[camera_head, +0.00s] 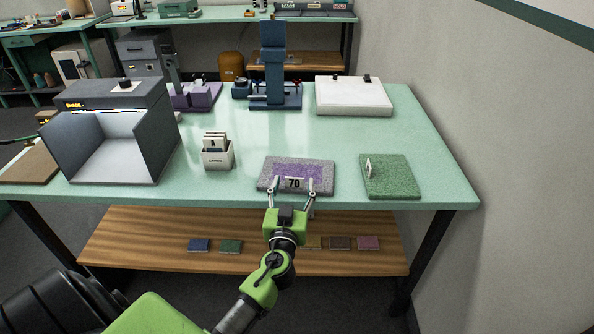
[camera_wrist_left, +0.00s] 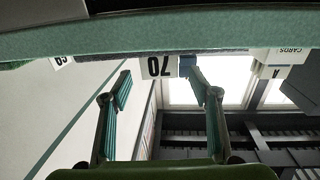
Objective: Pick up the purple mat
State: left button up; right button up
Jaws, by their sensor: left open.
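The purple mat (camera_head: 316,169) has a grey speckled border and lies flat near the table's front edge. A white tag reading 70 (camera_head: 294,184) stands at its near side; the tag also shows upside down in the left wrist view (camera_wrist_left: 161,66). My left gripper (camera_head: 293,188) is open and empty, its fingers on either side of the tag at the mat's near edge. In the left wrist view its fingers (camera_wrist_left: 158,82) are spread apart. I cannot tell whether they touch the mat. My right gripper is not in view.
A green mat (camera_head: 395,180) with a tag lies to the right. A white card box (camera_head: 217,158) stands to the left, beside a grey light booth (camera_head: 112,150). A blue stand (camera_head: 273,75) and a white slab (camera_head: 352,98) are behind. The table (camera_head: 300,132) is clear just beyond the mat.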

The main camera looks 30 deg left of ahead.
pick_arm(q)
jog(key=shift+w+a, duration=0.3)
jog(key=shift+w, duration=0.3)
jog(key=c, duration=1.2)
jog(key=shift+c, duration=0.2)
